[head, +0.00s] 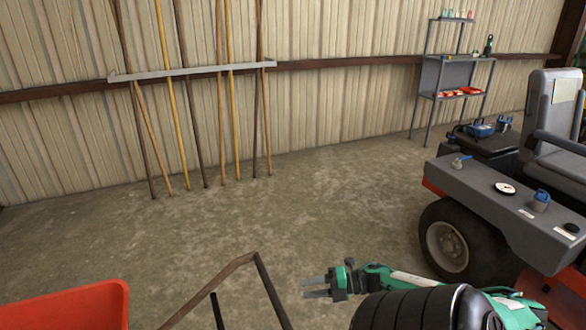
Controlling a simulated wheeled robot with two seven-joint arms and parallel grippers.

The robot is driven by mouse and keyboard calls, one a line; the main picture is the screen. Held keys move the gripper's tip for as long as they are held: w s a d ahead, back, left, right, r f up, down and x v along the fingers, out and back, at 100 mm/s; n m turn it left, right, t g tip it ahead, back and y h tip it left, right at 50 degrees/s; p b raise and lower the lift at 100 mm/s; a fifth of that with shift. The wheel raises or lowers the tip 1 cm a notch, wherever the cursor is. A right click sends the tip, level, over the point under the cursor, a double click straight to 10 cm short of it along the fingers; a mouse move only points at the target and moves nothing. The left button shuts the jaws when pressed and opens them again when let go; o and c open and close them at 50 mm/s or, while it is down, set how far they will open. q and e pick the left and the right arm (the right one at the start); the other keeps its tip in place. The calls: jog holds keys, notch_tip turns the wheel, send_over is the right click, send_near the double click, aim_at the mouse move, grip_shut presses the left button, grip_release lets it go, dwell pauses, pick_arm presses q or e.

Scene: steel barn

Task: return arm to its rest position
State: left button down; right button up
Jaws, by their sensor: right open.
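My right arm comes in from the bottom right, with green and black links. Its gripper (316,287) points left, with two grey fingers apart and nothing between them. It hangs over the concrete floor, just right of a brown metal handle frame. My left gripper is not in the picture.
A red tub (70,309) and the brown handle frame (262,278) are at the bottom left. A vehicle with a grey console (500,200), seat (552,115) and black tyre (452,245) stands at right. Poles in a rack (190,72) and a shelf (455,75) line the wall. The middle floor is clear.

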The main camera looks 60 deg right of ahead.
jog(key=shift+v, duration=1.05)
